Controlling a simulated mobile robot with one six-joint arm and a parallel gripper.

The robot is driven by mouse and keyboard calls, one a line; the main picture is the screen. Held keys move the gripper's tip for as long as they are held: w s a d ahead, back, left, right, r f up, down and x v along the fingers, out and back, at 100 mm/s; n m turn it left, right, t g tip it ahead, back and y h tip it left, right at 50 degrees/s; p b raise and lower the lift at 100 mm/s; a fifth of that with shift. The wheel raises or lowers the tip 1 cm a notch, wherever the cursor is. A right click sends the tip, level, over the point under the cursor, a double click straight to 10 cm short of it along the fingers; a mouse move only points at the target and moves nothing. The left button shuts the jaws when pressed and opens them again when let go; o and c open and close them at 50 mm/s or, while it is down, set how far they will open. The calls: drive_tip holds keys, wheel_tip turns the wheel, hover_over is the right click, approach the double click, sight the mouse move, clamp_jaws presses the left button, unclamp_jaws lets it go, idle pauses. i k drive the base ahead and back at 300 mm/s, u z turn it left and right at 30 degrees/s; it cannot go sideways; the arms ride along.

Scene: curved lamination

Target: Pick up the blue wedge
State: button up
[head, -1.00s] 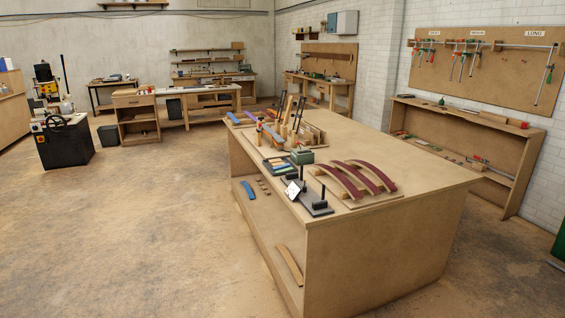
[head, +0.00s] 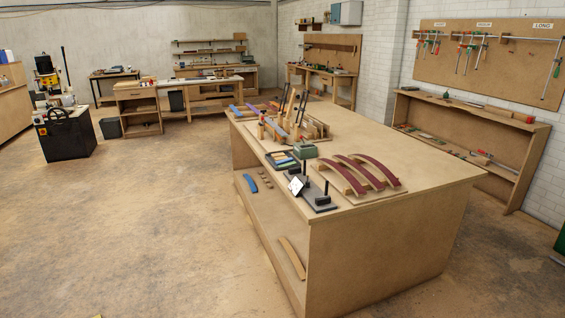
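No piece can be told for certain as the blue wedge at this distance. A blue curved piece (head: 251,183) lies on the lower shelf of the big workbench. A blue strip (head: 235,111) lies on the bench top at its far left corner, and another blue piece (head: 276,132) rests by the upright clamps. A dark tray (head: 267,155) on the bench's left side holds small pieces, some of them blue. My gripper is not in view.
The big workbench (head: 430,179) stands right of centre. Its top carries dark red curved strips (head: 368,169) on a board, a black stand (head: 322,206) and a green-grey box (head: 305,150). A black cabinet (head: 66,138) stands at left. The floor (head: 150,235) left of the bench is clear.

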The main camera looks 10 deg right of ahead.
sight(288, 160)
drive_tip(key=u, duration=0.4)
drive_tip(key=i, duration=0.6)
drive_tip(key=u, duration=0.75)
drive_tip(key=i, duration=0.75)
drive_tip(key=u, duration=0.25)
drive_tip(key=i, duration=1.9)
drive_tip(key=z, duration=0.45)
